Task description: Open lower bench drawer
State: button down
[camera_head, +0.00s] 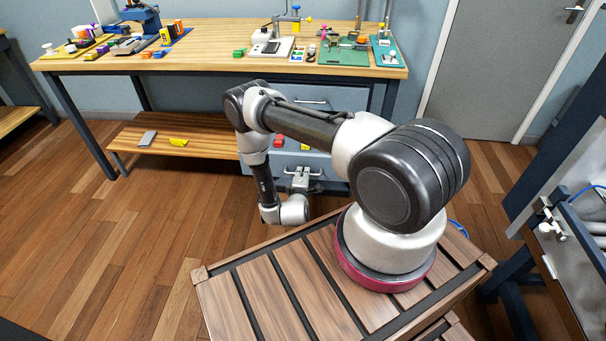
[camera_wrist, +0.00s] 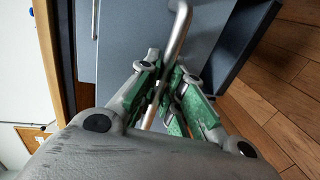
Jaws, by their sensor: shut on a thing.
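The lower bench drawer (camera_head: 318,166) is under the right part of the workbench. It stands pulled out, with red and yellow things visible inside behind its front. Its grey front (camera_wrist: 130,40) fills much of the wrist view. My gripper (camera_head: 300,178) is at the front of this drawer. In the wrist view my gripper (camera_wrist: 165,88) has its green-padded fingers shut around the metal bar handle (camera_wrist: 178,35). My arm hides part of the drawer unit in the head view.
The upper drawer, with its handle (camera_head: 311,102), looks shut. The workbench (camera_head: 215,65) carries tools and trays. A low wooden shelf (camera_head: 190,150) at left holds a grey and a yellow thing. Wooden floor left of my arm is clear. A grey panel frame (camera_head: 570,200) stands close at right.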

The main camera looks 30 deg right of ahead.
jog(key=c, duration=1.8)
grip_release()
jog(key=v, duration=1.2)
